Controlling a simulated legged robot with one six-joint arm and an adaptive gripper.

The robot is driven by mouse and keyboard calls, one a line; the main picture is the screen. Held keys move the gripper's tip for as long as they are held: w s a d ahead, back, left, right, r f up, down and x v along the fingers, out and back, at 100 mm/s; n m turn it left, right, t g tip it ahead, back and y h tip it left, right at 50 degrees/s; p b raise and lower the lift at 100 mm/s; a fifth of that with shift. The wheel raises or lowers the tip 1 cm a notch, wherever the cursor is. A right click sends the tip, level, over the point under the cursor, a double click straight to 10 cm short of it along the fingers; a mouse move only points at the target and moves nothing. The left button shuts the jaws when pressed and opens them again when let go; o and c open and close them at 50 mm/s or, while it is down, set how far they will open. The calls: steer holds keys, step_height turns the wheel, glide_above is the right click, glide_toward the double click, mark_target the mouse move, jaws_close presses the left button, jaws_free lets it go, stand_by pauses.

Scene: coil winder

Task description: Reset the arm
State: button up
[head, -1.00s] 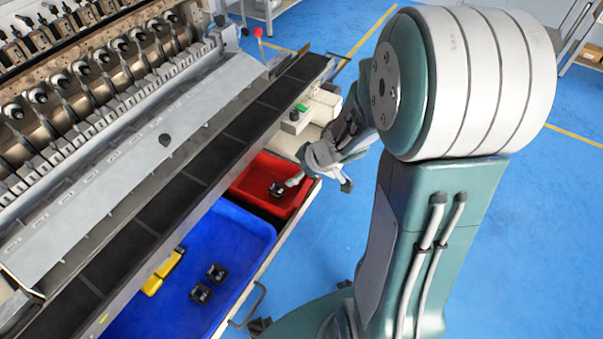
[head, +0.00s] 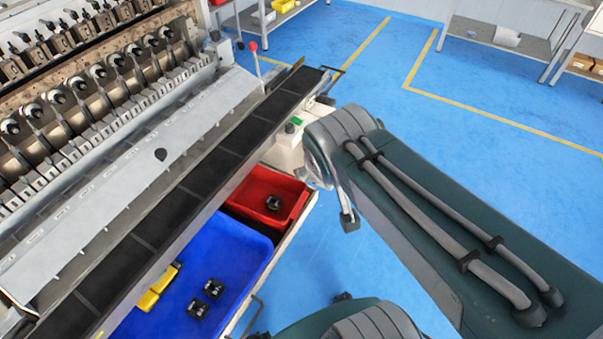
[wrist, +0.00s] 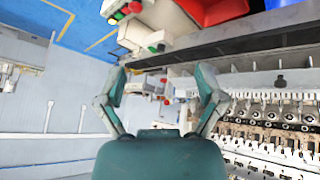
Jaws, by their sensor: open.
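My gripper (wrist: 160,92) shows in the wrist view with its two fingers spread wide and nothing between them. In the head view my arm reaches in from the right, and the gripper's fingers are mostly hidden behind it, near the red bin's right side. The coil winder (head: 110,90) fills the left of the head view and the right of the wrist view. The red bin (head: 246,194) holds one small black part (head: 273,203). The blue bin (head: 225,247) holds two black parts (head: 206,298) and a yellow piece (head: 158,288).
A dark rail (head: 190,190) runs along the winder's front. A red-knobbed lever (head: 253,47) stands at its far end. Tables (head: 515,37) stand at the back right. The blue floor (head: 440,125) between is clear.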

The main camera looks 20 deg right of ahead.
steer(key=s+a+y, duration=0.2)
steer(key=s+a, duration=0.2)
steer(key=shift+s+r+g, duration=0.15)
steer(key=shift+g, duration=0.25)
steer(key=shift+a, duration=0.1)
stand_by(0.8)
